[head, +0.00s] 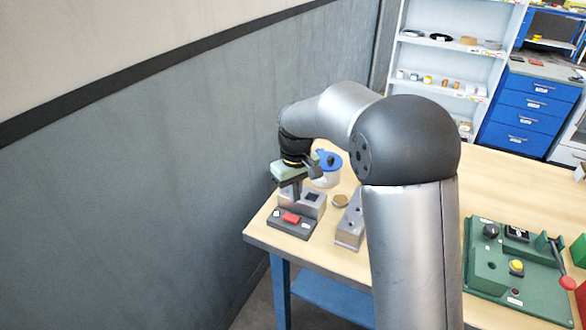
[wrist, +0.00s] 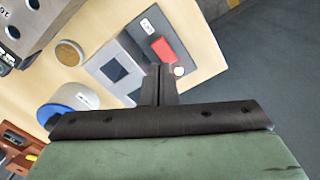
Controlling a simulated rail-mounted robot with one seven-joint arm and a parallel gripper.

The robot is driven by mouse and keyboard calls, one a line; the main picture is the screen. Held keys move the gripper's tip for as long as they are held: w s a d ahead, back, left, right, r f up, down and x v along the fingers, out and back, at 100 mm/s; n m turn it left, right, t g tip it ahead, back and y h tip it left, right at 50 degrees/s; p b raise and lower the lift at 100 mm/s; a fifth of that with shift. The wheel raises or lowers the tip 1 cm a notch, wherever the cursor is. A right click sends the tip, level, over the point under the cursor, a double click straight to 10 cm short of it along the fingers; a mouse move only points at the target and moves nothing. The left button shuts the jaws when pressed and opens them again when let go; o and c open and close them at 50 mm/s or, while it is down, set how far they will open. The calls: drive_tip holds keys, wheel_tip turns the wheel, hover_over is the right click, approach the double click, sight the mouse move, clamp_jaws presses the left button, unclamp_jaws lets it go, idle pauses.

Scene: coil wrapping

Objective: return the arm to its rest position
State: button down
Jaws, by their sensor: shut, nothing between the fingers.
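My gripper (head: 297,200) hangs at the end of my arm over the left end of the wooden table (head: 350,262), pointing down. Its two fingers are together with nothing between them. In the wrist view the closed fingertips (wrist: 159,70) lie over the grey device with a red button (wrist: 162,49). In the head view that device (head: 291,218) is just below the fingers; I cannot tell whether they touch it. My arm reaches out to the left and hides part of the table.
A blue-lidded tub (head: 327,180) stands close behind the gripper. A grey block with holes (head: 350,228) is to its right. A green control panel (head: 515,272) with a red-knobbed lever is further right. A grey wall (head: 150,180) is on the left; shelves (head: 445,60) stand behind.

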drive_tip(key=s+d+r+m, duration=0.45)
drive_tip(key=s+d, duration=0.65)
drive_tip(key=s, duration=0.4)
drive_tip(key=s+d+f+m, duration=0.1)
drive_tip(key=s+d, duration=0.1)
drive_tip(key=s, duration=0.5)
drive_tip(key=s+d+f+m, duration=0.1)
drive_tip(key=s+d, duration=0.1)
drive_tip(key=s, duration=0.5)
drive_tip(key=shift+s+d+t, duration=0.2)
drive_tip(key=shift+d+t, duration=0.1)
drive_tip(key=shift+w+r, duration=0.1)
